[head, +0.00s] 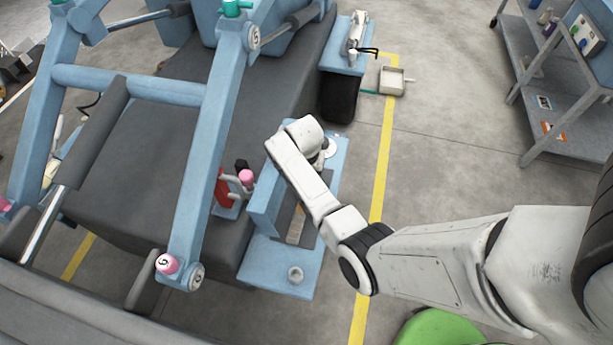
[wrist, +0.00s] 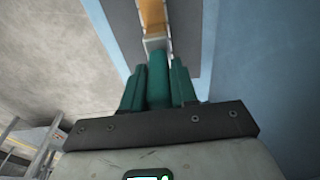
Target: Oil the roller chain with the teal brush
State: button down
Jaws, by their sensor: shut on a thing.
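In the wrist view, my gripper (wrist: 158,88) is shut on the teal brush (wrist: 158,72), with its dark green fingers on either side of the handle. The brush's pale ferrule and tan bristles point away from me, over a dark grey strip with a blue border. In the head view my gripper is hidden behind my arm, above the light blue bench (head: 265,255). A narrow tan and grey piece (head: 297,225) shows on the bench's dark strip; I cannot tell if it is part of the brush or the chain. I cannot make out the roller chain for sure.
A small grey cup (head: 296,274) stands at the bench's near end. A red object (head: 223,187) with a pink ball beside it stands left of the bench. Blue machine frames rise at left.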

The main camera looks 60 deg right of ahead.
jog(key=shift+w+d+b, duration=0.3)
jog(key=shift+d+b, duration=0.05)
jog(key=shift+d, duration=0.5)
jog(key=shift+d, duration=0.1)
jog(key=shift+w+d+b, duration=0.25)
jog(key=shift+d+b, duration=0.15)
jog(key=shift+d, duration=0.3)
jog(key=shift+w+d+b, duration=0.25)
jog(key=shift+d+b, duration=0.15)
jog(key=shift+d, duration=0.25)
jog(key=shift+w+d+b, duration=0.25)
jog(key=shift+d+b, duration=0.25)
jog(key=shift+d, duration=0.2)
jog(key=shift+w+d+b, duration=0.25)
jog(key=shift+d+b, duration=0.25)
jog(key=shift+d, duration=0.15)
notch_tip(320, 180, up, 7)
jog(key=p, duration=0.6)
jog(key=shift+p, duration=0.4)
